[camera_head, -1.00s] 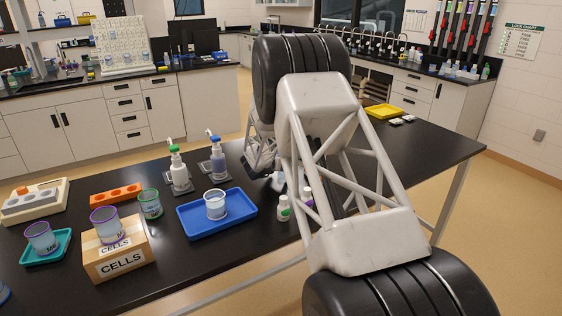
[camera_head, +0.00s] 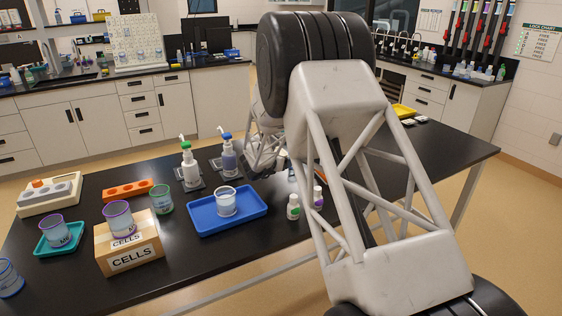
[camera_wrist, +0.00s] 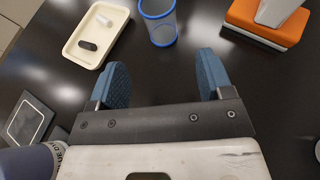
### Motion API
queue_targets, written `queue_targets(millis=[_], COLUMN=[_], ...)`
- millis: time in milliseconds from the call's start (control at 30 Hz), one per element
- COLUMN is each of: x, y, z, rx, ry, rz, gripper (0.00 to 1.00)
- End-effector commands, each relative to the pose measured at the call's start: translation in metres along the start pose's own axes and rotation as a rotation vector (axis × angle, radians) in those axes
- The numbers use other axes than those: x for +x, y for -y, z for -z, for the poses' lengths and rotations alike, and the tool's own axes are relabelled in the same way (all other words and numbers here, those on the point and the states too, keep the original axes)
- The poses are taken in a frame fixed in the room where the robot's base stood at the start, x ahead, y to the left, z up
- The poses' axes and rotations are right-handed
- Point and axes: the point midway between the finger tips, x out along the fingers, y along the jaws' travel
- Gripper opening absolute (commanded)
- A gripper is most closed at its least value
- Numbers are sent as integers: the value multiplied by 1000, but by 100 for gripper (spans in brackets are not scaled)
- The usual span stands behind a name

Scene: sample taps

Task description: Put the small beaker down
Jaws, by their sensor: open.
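My gripper (camera_wrist: 162,72) is open in the wrist view, with two blue pads apart and only bare dark tabletop between them. A clear beaker with a blue rim (camera_wrist: 160,24) stands beyond the fingertips, apart from them. In the head view, a clear beaker with a pale rim (camera_head: 226,203) stands in a blue tray (camera_head: 252,213). A purple-rimmed beaker (camera_head: 118,219) stands on the CELLS box (camera_head: 132,260). Another purple-rimmed beaker (camera_head: 57,232) stands in a teal tray (camera_head: 45,251). I cannot tell which is the small beaker. My arm hides the gripper in the head view.
A green-rimmed beaker (camera_head: 161,199), an orange rack (camera_head: 128,189), pump bottles (camera_head: 190,168) and small capped bottles (camera_head: 294,207) stand on the black table. The wrist view shows a cream tray (camera_wrist: 72,48) and an orange block (camera_wrist: 262,24) near the fingers.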

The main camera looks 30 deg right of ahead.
Motion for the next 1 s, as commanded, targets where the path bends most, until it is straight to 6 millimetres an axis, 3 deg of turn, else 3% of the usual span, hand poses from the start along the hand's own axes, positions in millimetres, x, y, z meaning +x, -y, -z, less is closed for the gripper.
queue_targets(millis=[400, 567, 767, 1000], x=[-1, -12, -54, -148], y=[0, -5, -18, -32], z=[-1, -8, -35, -69], rx=[-4, -58, -268, -719], ry=[0, -4, -5, 46], rz=[-3, -42, -185, -459], gripper=[73, 73, 73, 73])
